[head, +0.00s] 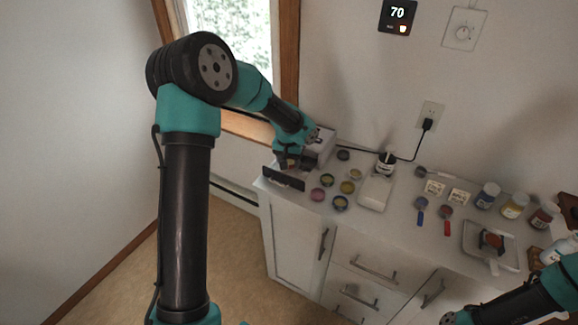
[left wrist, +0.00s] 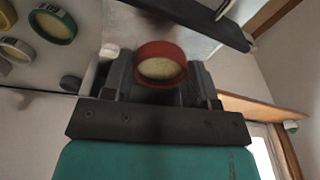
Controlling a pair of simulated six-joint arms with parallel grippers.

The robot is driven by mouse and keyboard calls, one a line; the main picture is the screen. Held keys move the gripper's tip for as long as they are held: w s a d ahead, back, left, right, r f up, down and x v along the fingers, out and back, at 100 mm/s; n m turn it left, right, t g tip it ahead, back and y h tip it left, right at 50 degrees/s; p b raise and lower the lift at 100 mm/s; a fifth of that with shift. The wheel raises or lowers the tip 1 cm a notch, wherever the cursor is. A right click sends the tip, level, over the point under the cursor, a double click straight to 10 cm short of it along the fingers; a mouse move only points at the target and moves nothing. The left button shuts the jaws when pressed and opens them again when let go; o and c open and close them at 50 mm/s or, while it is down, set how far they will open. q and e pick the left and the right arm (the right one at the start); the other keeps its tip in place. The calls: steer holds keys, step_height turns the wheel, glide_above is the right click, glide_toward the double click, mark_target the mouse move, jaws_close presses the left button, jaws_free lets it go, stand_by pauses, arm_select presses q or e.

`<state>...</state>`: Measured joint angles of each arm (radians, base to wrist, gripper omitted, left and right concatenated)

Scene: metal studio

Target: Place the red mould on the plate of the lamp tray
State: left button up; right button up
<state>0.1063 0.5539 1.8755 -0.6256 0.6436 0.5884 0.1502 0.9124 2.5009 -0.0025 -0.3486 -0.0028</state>
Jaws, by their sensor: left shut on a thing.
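The red mould (left wrist: 162,62) is a small round ring with a pale yellowish inside. In the left wrist view it sits between the fingers of my left gripper (left wrist: 160,82), which is shut on it. In the head view my left gripper (head: 293,163) is at the cabinet's left end, in front of the white lamp box (head: 325,141), and the mould is hard to make out there. The lamp tray's dark front panel (head: 284,179) stands just below the gripper. The tray's grey metal plate (left wrist: 130,22) shows past the mould; I cannot tell whether the mould touches it.
Several coloured moulds (head: 341,203) lie right of the tray. A white scale-like device (head: 373,193), blue and red scoops (head: 445,222), jars (head: 487,196) and a white tray (head: 476,255) stand further right. My right arm shows at the lower right.

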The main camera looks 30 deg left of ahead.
mark_target(289, 171)
arm_select(q)
steer(key=shift+w+a+f, duration=0.15)
steer(key=shift+w+a, duration=0.1)
steer(key=shift+w, duration=0.2)
steer(key=shift+f, duration=1.65)
steer(key=shift+f, duration=0.15)
steer(key=o, duration=0.9)
step_height(289, 171, up, 12)
steer(key=s, duration=0.1)
steer(key=shift+s+d, duration=0.2)
steer(key=shift+s, duration=0.05)
